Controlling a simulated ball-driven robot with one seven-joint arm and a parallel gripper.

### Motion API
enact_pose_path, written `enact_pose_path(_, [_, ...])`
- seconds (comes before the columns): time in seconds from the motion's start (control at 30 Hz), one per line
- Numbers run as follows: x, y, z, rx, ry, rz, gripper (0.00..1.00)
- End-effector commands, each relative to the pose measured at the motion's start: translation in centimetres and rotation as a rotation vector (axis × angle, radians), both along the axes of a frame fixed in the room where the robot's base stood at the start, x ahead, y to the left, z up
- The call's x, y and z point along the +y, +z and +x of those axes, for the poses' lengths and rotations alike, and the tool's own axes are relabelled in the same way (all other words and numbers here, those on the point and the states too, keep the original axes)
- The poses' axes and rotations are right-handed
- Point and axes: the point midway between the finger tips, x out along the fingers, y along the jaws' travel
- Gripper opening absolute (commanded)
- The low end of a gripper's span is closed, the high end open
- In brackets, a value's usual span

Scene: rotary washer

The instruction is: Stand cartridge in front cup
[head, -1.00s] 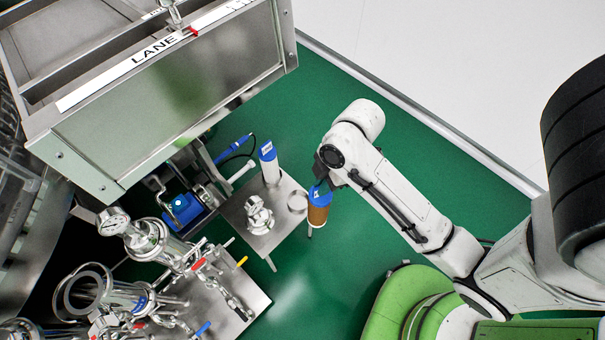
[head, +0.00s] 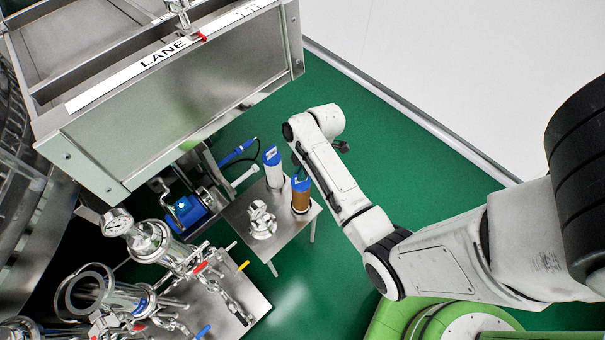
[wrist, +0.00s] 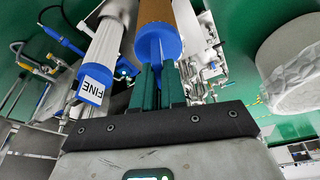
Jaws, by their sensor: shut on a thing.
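The brown cartridge (head: 300,201) with a blue cap is upright at the right end of a small steel stand (head: 285,232). Its lower end is where the front cup is; the cartridge hides the cup, so I cannot tell whether it is seated in it or just above. In the wrist view, my gripper (wrist: 159,84) is shut on the blue cap end of the brown cartridge (wrist: 156,12).
A white cartridge (head: 275,178) with a blue cap, labelled FINE in the wrist view (wrist: 95,84), stands close behind the brown one. A steel fitting (head: 261,220) sits on the stand's left side. Gauge-topped piping (head: 150,240) fills the lower left.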

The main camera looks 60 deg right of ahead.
Motion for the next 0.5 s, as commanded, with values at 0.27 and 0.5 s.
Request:
enact_pose_path(0.27, [0.0, -1.9, -0.1, 0.001, -0.001, -0.001, 0.0])
enact_pose_path(0.5, [0.0, -1.9, -0.2, 0.002, -0.001, -0.001, 0.24])
